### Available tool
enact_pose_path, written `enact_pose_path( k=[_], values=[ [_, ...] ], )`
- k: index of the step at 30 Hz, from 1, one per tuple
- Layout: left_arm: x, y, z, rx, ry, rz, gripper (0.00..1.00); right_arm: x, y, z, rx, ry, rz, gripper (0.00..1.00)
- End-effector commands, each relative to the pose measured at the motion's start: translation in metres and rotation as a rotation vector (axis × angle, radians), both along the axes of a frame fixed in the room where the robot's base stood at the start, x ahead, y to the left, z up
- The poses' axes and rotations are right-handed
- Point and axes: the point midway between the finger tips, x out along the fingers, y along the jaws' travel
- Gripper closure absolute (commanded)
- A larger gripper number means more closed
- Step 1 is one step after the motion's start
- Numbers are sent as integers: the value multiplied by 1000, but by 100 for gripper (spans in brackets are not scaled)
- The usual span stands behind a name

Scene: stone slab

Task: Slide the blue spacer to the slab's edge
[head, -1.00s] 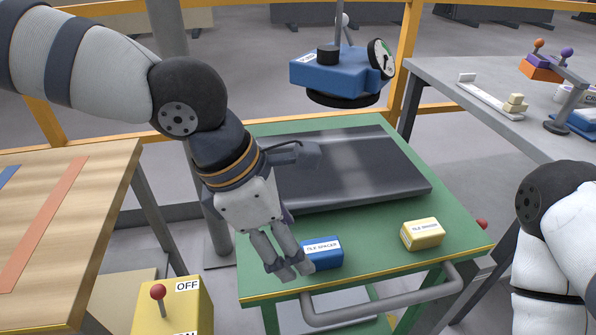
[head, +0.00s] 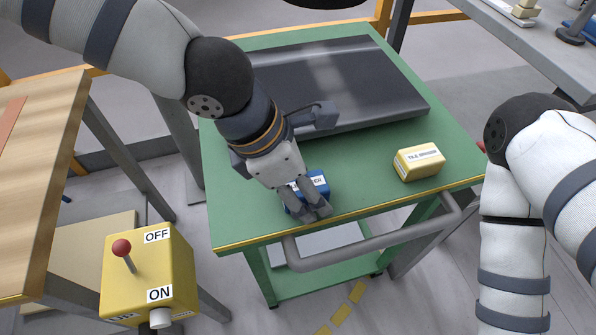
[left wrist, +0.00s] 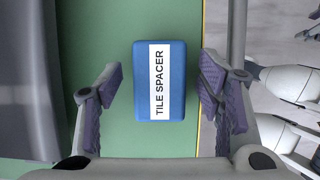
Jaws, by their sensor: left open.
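The blue spacer (head: 323,189) lies on the green cart top near its front edge, partly hidden by my left gripper in the head view. In the left wrist view the blue spacer (left wrist: 142,82), labelled TILE SPACER, lies between the open fingers, with a gap on each side. My left gripper (head: 311,216) points down over it; its spread fingers also show in the left wrist view (left wrist: 157,97). The dark stone slab (head: 380,85) lies behind the spacer, with bare green between them; it also shows in the left wrist view (left wrist: 25,70). My right gripper is out of view.
A yellow spacer (head: 419,162) lies to the right on the green cart top (head: 240,215). A grey handle bar (head: 380,242) runs along the cart's front. A yellow ON/OFF box (head: 150,275) with a red-knobbed lever stands at lower left.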

Motion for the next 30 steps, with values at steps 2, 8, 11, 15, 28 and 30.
enact_pose_path(
  k=[2,8,11,15,28,30],
  values=[
    [0,0,1,0,-2,0,39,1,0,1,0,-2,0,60],
    [0,0,1,0,-2,0,66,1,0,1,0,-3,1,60],
    [0,0,1,1,-2,0,89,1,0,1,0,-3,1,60],
    [1,0,1,1,-2,1,92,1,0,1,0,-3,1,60],
    [26,9,2,0,-2,3,92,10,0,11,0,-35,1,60],
    [30,10,1,2,-2,2,92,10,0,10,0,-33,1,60]
  ],
)
